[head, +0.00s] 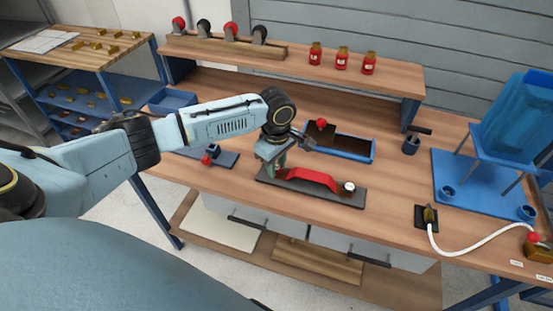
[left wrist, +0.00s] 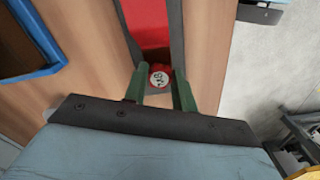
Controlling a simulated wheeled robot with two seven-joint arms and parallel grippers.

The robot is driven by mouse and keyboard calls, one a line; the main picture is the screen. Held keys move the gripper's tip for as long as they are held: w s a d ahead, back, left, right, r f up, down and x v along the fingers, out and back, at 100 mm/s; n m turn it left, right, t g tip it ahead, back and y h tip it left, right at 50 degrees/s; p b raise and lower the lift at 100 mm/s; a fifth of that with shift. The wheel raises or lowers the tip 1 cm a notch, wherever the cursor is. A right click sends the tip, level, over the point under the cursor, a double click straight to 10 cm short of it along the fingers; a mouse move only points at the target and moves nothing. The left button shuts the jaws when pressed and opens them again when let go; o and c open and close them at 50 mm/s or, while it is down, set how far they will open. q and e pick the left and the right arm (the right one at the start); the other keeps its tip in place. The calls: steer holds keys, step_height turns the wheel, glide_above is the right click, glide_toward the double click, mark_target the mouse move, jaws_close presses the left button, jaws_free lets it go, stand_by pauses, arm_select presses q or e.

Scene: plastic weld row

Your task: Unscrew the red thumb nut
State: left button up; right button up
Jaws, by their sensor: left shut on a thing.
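A red bar (head: 315,178) lies along a dark base plate (head: 330,194) on the workbench. It also shows in the left wrist view (left wrist: 150,25). My left gripper (head: 276,170) is at the plate's left end, pointing down. In the left wrist view its green fingers (left wrist: 159,90) are shut on a small round red piece with a pale marked face, which looks like the red thumb nut (left wrist: 158,78). The gripper hides that piece in the head view. A round pale-faced part (head: 348,187) sits at the plate's right end. My right gripper is not in view.
A blue tray (head: 357,156) stands just behind the plate. A dark plate with a small block (head: 213,152) lies to the left. A cup (head: 411,145), a blue stand (head: 465,190) and a white cable (head: 480,243) are to the right. Red bottles (head: 342,58) stand on the shelf.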

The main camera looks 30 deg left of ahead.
arm_select(q)
steer(key=n+p, duration=0.2)
steer(key=p, duration=0.1)
steer(key=shift+r, duration=0.25)
steer(key=n+p, duration=0.6)
steer(key=p, duration=0.2)
steer(key=n+p, duration=0.6)
steer(key=n, duration=0.2)
steer(key=shift+f+n+p, duration=0.15)
steer(key=shift+n+p, duration=0.2)
steer(key=shift+n, duration=0.55)
steer(key=shift+f, duration=0.1)
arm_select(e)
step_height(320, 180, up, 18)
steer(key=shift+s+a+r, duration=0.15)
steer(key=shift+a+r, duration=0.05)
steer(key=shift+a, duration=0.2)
arm_select(q)
steer(key=shift+a, duration=0.1)
steer(key=o, duration=0.9)
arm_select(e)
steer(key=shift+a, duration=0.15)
